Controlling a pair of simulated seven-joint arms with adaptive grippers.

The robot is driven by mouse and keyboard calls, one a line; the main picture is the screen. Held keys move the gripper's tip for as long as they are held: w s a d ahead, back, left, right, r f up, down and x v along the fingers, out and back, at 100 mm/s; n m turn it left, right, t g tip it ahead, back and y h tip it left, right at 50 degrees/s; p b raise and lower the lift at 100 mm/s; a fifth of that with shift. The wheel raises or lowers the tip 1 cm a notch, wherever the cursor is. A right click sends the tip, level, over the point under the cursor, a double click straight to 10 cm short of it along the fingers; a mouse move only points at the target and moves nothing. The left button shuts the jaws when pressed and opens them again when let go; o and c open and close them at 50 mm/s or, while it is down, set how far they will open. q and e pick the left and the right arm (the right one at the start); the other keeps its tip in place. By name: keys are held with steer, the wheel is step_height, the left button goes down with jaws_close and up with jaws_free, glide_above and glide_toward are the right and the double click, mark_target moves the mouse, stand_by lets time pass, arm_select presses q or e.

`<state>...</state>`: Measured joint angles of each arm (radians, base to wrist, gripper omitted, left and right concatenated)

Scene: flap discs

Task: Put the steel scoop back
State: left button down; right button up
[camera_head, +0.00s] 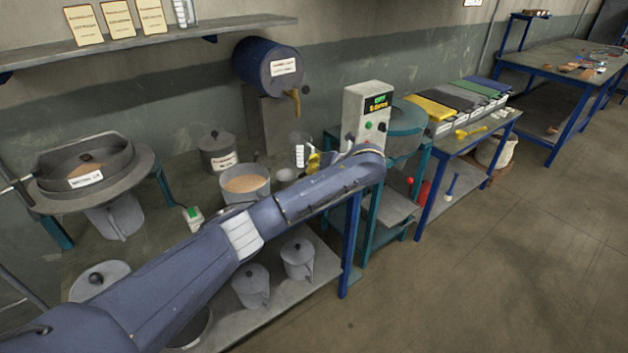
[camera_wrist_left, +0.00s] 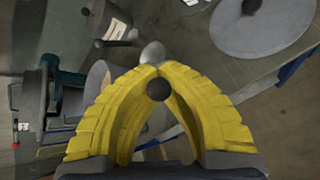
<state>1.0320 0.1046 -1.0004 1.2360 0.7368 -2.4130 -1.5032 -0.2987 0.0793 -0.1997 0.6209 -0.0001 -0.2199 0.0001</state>
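My left gripper (camera_head: 313,162) is above the bench, to the right of the tub of tan grain, with my arm's wrist bent back over it. In the left wrist view its yellow fingers (camera_wrist_left: 151,66) close together at the tips. A small rounded silver piece (camera_wrist_left: 153,53) shows just beyond the tips, and a dark ball (camera_wrist_left: 158,88) shows between the fingers; together they look like the steel scoop held by its handle. Most of the scoop is hidden by the fingers, and I cannot make it out in the head view. My right gripper is not in view.
The tub of tan grain (camera_head: 246,184) stands on the bench near a lidded grey pot (camera_head: 218,152). A blue drum (camera_head: 268,66) with a yellow tap is behind. A grey control box (camera_head: 366,118) stands right of the gripper. Lidded jugs (camera_head: 297,259) are on the lower shelf.

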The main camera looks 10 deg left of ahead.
arm_select(q)
steer(key=shift+f, duration=2.15)
steer(key=c, duration=1.6)
jaws_free()
